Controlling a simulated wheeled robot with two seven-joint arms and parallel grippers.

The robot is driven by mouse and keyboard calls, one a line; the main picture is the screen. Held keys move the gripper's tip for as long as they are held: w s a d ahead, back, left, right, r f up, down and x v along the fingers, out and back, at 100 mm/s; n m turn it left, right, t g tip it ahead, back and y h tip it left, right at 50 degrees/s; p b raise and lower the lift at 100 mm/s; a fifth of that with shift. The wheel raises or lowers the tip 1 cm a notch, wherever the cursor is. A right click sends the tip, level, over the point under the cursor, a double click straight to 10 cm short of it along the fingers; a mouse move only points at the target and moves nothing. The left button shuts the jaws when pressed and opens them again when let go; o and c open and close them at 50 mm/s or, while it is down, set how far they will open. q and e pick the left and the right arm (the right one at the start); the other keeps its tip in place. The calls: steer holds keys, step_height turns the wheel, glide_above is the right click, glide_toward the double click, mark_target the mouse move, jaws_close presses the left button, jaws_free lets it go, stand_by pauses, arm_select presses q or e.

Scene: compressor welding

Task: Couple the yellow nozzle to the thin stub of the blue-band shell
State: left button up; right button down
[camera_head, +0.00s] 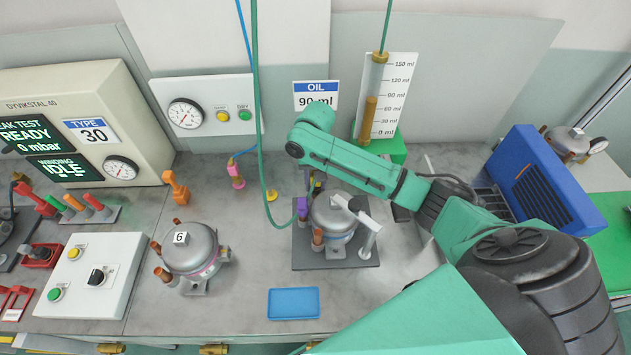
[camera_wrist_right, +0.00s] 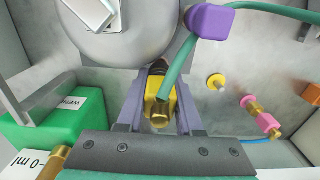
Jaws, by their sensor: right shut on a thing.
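My right gripper (camera_head: 317,182) reaches in from the right over the shell (camera_head: 335,215) on the dark plate. In the right wrist view the gripper (camera_wrist_right: 159,105) is shut on the yellow nozzle (camera_wrist_right: 160,88). The nozzle sits close against the side of the grey shell (camera_wrist_right: 130,30), by a dark short part. I cannot tell whether it is on a stub. My left gripper is not in view.
Another shell (camera_head: 190,250) marked 6, with a pink band, stands at left. A blue tray (camera_head: 294,303) lies in front. The oil column (camera_head: 370,95) stands behind on a green block. A pink nozzle (camera_head: 237,180) and a yellow holder (camera_head: 271,195) are at the back.

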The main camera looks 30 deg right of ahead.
steer(key=shift+p, duration=0.3)
stand_by(0.4)
steer(key=shift+c, duration=2.4)
jaws_free()
step_height(320, 180, up, 9)
steer(key=shift+f+b, duration=0.1)
steer(key=shift+b, duration=0.95)
step_height(320, 180, up, 6)
steer(key=shift+f+p, duration=0.25)
steer(key=shift+p, duration=0.75)
steer(key=shift+r, duration=0.1)
